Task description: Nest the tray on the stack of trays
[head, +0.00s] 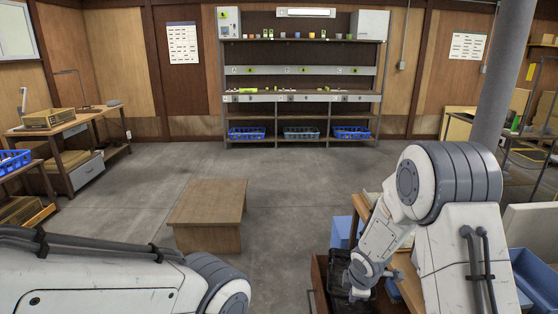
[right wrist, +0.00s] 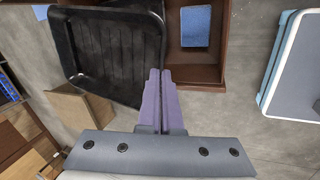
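A black ribbed tray (right wrist: 110,50) fills the upper left of the right wrist view, tilted, with its near edge running to my fingers. My right gripper (right wrist: 162,75) has its two fingers close together at the tray's right edge, and looks shut on its rim. In the head view the dark tray (head: 338,277) shows beside my right gripper (head: 374,284), low at the right, partly hidden by my arm. My left gripper is out of view; only its arm shows. I cannot make out a separate stack of trays.
A brown wooden box (right wrist: 222,68) with a blue piece (right wrist: 196,27) inside lies right of the tray. A blue-edged bin (right wrist: 300,60) stands farther right. A low wooden table (head: 208,203) stands on open floor ahead. A shelf unit (head: 300,97) is at the back wall.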

